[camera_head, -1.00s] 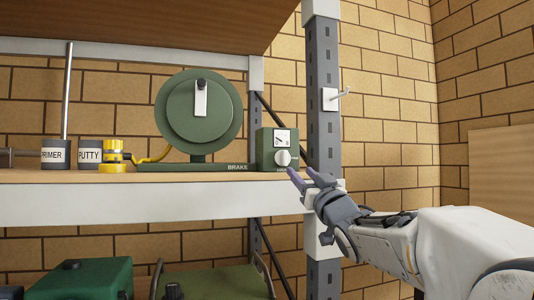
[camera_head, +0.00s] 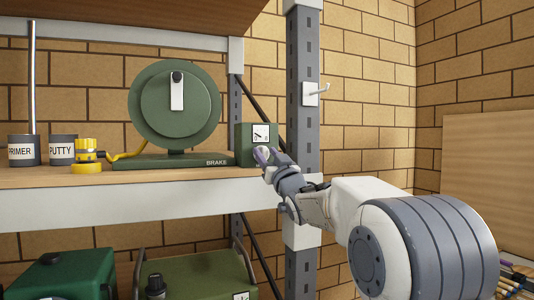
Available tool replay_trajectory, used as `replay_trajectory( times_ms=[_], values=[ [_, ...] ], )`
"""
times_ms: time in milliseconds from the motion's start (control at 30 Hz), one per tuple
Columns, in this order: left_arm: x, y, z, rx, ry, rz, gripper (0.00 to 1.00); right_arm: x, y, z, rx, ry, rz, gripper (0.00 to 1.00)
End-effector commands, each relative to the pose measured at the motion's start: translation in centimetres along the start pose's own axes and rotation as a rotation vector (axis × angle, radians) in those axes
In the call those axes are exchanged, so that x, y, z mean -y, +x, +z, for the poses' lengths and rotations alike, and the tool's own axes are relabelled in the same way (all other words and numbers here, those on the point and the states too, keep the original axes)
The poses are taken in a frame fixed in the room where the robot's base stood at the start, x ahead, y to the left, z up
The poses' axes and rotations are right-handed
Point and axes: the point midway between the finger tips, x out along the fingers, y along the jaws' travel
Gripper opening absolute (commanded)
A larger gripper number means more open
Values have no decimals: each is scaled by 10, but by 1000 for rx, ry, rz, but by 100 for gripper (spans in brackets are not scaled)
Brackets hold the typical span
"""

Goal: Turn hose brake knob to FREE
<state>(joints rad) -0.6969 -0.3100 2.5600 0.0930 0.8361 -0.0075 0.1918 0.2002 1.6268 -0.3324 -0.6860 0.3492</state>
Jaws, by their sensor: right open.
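The green hose reel (camera_head: 174,105) stands on the shelf on a base marked BRAKE. To its right is a green brake box (camera_head: 247,131) with a small white dial (camera_head: 261,133) on its upper front. The pale brake knob (camera_head: 262,152) sits below the dial and is mostly hidden by my right gripper (camera_head: 266,160). The gripper is open, with its fingertips at the knob; I cannot tell whether they touch it. The knob's pointer direction is not readable. My left gripper is not in view.
Primer (camera_head: 24,150) and putty (camera_head: 62,149) cans and a yellow hose fitting (camera_head: 87,155) stand on the shelf (camera_head: 140,200) at the left. A grey upright post (camera_head: 302,90) with a white hook (camera_head: 316,92) stands right of the box. Green cases (camera_head: 65,275) are below.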

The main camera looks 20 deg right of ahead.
Motion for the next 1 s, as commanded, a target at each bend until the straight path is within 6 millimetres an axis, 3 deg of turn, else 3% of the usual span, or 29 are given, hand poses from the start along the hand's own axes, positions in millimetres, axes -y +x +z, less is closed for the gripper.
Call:
replay_trajectory(
  times_ms=[33, 167, 567, 1000],
  values=[
    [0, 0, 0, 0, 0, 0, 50, 0, 0, 0, 0, 0, 0, 49],
    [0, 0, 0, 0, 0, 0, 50, 0, 0, 0, 0, 0, 0, 0],
    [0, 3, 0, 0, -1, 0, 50, 0, -1, 1, 0, -34, -13, 0],
    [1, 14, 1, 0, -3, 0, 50, -1, 0, 0, -1, -322, -131, 0]
  ],
)
